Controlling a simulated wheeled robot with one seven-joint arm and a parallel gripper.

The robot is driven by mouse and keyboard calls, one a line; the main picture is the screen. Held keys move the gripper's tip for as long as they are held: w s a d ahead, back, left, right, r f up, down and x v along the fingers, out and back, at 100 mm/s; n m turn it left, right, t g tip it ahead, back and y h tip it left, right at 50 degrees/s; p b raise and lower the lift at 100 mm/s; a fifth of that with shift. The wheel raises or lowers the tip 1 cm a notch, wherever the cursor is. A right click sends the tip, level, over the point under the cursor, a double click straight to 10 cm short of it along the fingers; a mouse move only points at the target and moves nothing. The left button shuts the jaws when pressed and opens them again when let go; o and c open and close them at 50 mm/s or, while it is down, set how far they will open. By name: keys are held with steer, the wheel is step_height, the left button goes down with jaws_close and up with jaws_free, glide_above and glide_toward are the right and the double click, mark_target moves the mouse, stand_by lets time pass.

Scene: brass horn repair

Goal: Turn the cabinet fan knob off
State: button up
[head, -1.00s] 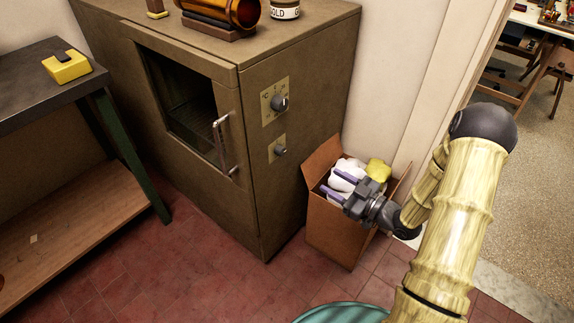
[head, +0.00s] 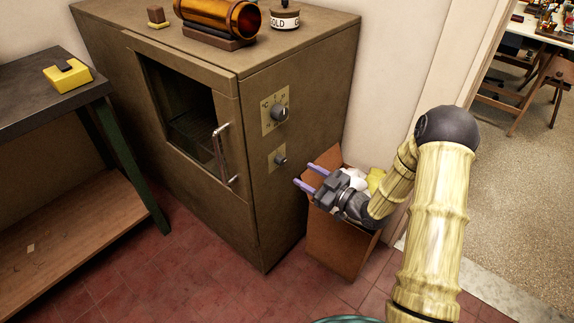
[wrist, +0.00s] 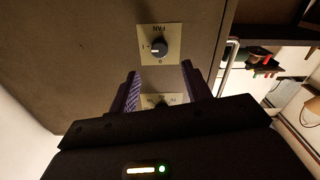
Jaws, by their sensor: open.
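The cabinet fan knob (head: 280,160) is the small dark lower knob on a pale plate on the brown cabinet's (head: 300,205) side. In the wrist view the fan knob (wrist: 159,49) shows upside down under the word FAN, with marks I and 0; its light pointer seems to face the I. My gripper (head: 303,173) is open and empty, just right of and slightly below the knob in the head view, apart from it. In the wrist view my gripper (wrist: 160,70) has its two purple fingers spread, with the fan plate beyond their tips.
A larger temperature knob (head: 281,114) sits above the fan knob. The door handle (head: 224,155) juts out at left. A cardboard box (head: 338,245) with crumpled contents stands below my gripper.

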mark_target(283, 162)
steer(key=x, duration=0.8)
steer(key=shift+w+a+b, duration=0.1)
steer(key=shift+b, duration=0.3)
steer(key=c, duration=1)
